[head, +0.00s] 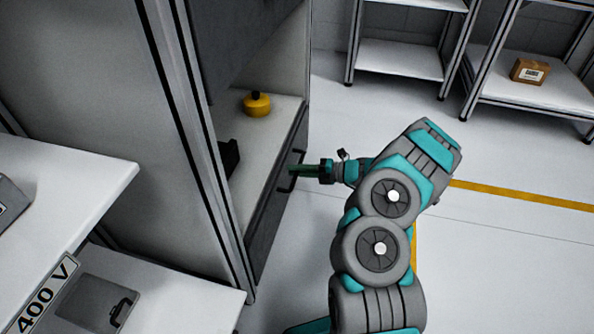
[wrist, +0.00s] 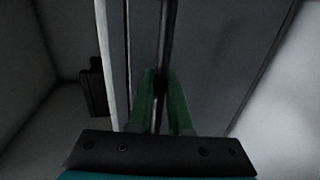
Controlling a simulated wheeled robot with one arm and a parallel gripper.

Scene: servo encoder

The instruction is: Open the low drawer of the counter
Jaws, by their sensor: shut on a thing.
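The low drawer (head: 274,203) is the dark grey front under the white counter top (head: 255,146). A black bar handle (head: 283,183) runs along its front. My gripper (head: 297,171) reaches the handle from the right, with its green fingers at the bar. In the wrist view, the green fingers of my gripper (wrist: 160,100) are shut on the dark handle (wrist: 166,40), one on each side. The grey drawer front (wrist: 225,60) fills the right of that view. The drawer's inside is not visible in the head view.
A yellow round object (head: 257,105) and a dark block (head: 230,157) stand on the counter top. A metal frame post (head: 195,130) rises at left. Shelves with a cardboard box (head: 529,71) stand at the back right. Open floor lies right of my arm.

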